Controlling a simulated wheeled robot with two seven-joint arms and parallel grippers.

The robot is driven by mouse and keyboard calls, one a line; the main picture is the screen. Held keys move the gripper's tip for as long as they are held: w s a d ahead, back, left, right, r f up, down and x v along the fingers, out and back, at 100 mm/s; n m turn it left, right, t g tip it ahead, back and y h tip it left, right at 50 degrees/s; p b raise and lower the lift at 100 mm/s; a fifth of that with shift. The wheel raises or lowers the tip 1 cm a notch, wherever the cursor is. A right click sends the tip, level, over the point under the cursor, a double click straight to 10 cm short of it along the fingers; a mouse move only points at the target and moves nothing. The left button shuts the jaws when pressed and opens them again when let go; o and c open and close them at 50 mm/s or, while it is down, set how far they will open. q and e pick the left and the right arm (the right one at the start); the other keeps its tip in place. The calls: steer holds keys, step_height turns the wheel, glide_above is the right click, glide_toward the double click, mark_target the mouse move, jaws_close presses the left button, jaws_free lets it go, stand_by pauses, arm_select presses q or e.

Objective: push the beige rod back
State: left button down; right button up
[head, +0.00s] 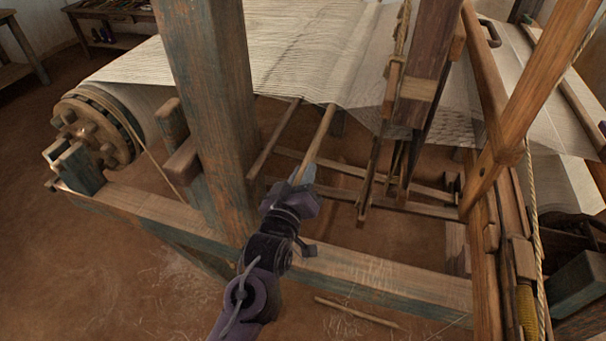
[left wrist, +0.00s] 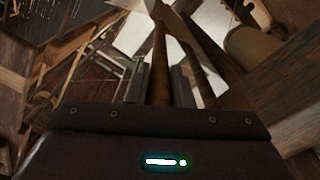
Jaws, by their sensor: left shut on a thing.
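The beige rod (head: 317,140) slants up and away from my left gripper (head: 303,178) to the underside of the white warp sheet in the head view. My left gripper is shut on the rod's near end, just behind the loom's front beam. My right gripper is in neither view.
A darker rod (head: 274,139) slants beside the beige one, to its left. A thick wooden post (head: 212,100) stands left of my arm. The loom's low front beam (head: 385,283) crosses below it. Hanging wooden frames (head: 418,75) stand to the right. A loose stick (head: 355,312) lies on the floor.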

arm_select(q)
steer(key=a, duration=0.1)
steer(key=w+a, duration=0.1)
steer(key=a, duration=0.2)
steer(key=shift+w+a+p, duration=0.25)
steer(key=shift+a+p, duration=0.1)
steer(key=shift+p, duration=0.05)
steer(key=c, duration=1.7)
jaws_free()
steer(key=shift+c, duration=0.2)
steer(key=o, duration=0.4)
steer(key=shift+a, duration=0.2)
steer(key=shift+o, duration=0.2)
steer(key=shift+d, duration=0.1)
steer(key=b+v, duration=0.2)
steer(key=v, duration=0.5)
steer(key=shift+s+a, duration=0.2)
steer(key=shift+s, duration=0.15)
